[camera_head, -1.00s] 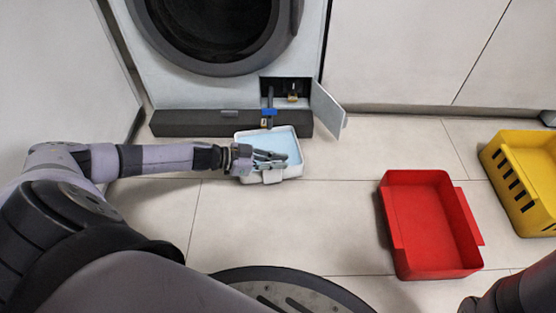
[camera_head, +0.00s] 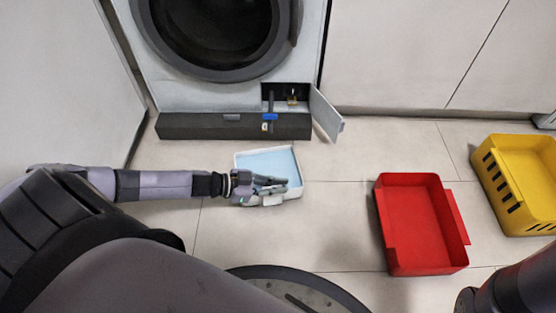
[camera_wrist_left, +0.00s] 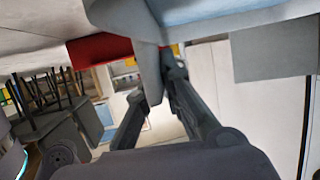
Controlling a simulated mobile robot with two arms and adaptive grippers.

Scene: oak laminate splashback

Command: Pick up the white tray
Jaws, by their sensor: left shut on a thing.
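The white tray (camera_head: 297,174) holds a flat light blue surface, which looks like water. In the head view it is in front of the washing machine, slightly tilted. My left gripper (camera_head: 274,187) is shut on the near side of the tray. In the left wrist view the two dark fingers (camera_wrist_left: 156,80) close on a pale grey-white part of the tray (camera_wrist_left: 149,73). The fingers hide part of the tray's near side. My right arm shows only as a dark piece at the lower right; its gripper is out of view.
The washing machine (camera_head: 215,99) has its small service flap (camera_head: 326,114) open, with a blue-capped hose (camera_head: 270,117) hanging out. A red tray (camera_head: 424,225) and a yellow basket (camera_head: 526,177) stand to the right. Bare floor lies between the white and red trays.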

